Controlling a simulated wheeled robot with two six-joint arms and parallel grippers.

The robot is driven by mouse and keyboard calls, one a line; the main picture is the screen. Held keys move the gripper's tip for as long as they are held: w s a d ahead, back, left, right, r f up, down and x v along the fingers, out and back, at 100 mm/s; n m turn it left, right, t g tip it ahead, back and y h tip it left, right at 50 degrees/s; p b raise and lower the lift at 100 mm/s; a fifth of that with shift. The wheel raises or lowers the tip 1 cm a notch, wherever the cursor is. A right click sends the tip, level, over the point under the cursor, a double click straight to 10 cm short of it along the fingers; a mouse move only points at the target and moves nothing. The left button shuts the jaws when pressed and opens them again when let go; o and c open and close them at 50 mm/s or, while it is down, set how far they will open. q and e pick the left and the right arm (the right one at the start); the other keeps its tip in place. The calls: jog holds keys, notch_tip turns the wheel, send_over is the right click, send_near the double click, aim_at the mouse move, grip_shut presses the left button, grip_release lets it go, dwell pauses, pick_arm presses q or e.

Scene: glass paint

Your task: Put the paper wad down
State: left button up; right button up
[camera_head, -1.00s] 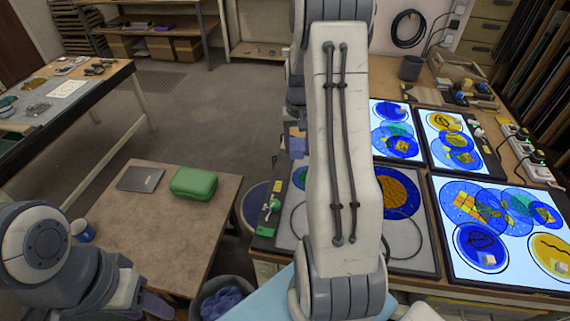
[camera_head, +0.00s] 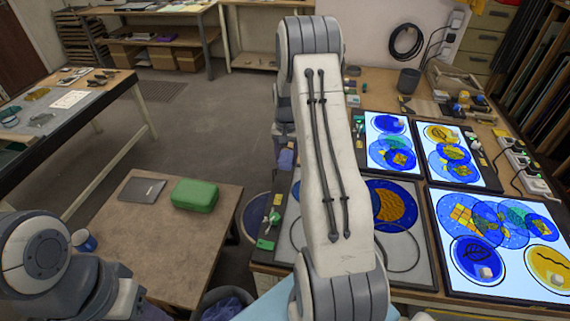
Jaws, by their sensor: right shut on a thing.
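My right arm rises through the middle of the head view, bends at the top and drops behind itself. Its gripper (camera_head: 286,158) shows as a small bluish-grey piece left of the arm, over the left edge of the workbench (camera_head: 262,256). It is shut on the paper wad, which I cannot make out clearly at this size. My left gripper (camera_head: 152,312) is at the bottom left, partly cut off by the frame edge, and its jaws cannot be read.
Lit panels with blue and yellow glass circles (camera_head: 500,235) cover the bench's right side. Small pale pieces (camera_head: 485,272) lie on them. A bin (camera_head: 222,300) with bluish-purple contents stands below the bench's left end. A low table (camera_head: 150,245) holds a green case (camera_head: 194,195). Floor between tables is clear.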

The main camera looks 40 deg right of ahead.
aim_at(285, 174)
jog(key=shift+w+a+f, duration=0.15)
jog(key=shift+f, duration=0.1)
notch_tip(285, 174, down, 3)
jog(key=shift+f+p, duration=0.15)
jog(key=shift+p, duration=0.6)
jog(key=shift+f, duration=0.2)
jog(key=shift+f, duration=0.1)
jog(key=shift+f, duration=0.15)
jog(key=o, duration=1.3)
